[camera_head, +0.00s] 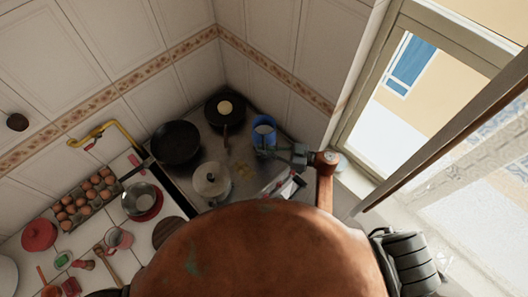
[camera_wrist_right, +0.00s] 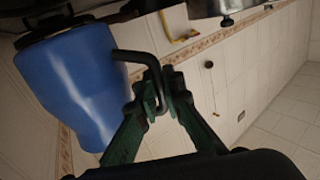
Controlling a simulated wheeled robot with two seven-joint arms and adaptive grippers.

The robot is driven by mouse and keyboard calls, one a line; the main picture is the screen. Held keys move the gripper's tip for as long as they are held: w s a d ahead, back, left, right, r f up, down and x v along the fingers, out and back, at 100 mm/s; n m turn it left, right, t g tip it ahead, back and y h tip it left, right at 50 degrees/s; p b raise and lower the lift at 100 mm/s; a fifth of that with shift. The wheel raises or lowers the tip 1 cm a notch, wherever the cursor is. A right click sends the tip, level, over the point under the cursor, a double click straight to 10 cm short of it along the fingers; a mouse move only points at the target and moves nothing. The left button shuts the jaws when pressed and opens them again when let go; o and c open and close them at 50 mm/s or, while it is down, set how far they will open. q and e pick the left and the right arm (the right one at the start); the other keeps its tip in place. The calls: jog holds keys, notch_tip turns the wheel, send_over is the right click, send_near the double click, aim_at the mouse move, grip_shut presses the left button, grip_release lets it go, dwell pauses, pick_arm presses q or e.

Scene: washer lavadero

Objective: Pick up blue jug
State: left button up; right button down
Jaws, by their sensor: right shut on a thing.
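The blue jug (camera_head: 264,127) is at the back right of the stove top, near the tiled corner. In the right wrist view the jug (camera_wrist_right: 75,85) fills the left side, tilted in the picture, with a dark handle sticking out to the right. My right gripper (camera_head: 272,153) is at the near side of the jug. In the wrist view my right gripper's green fingers (camera_wrist_right: 160,88) are closed on the jug's handle. I cannot tell whether the jug's base touches the stove. My left gripper is not in view.
A black pan (camera_head: 176,142), another dark pan (camera_head: 224,108) and a light lidded pot (camera_head: 211,179) stand left of the jug. An egg tray (camera_head: 89,199), a red pot (camera_head: 39,234) and a metal bowl (camera_head: 140,198) are further left. A window (camera_head: 400,110) is at right.

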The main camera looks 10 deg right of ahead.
jog(key=s+a+r, duration=0.4)
jog(key=s+r, duration=0.5)
jog(key=s, duration=0.4)
jog(key=shift+r, duration=0.1)
jog(key=c, duration=2.6)
grip_release()
grip_shut()
jog(key=shift+b, duration=0.3)
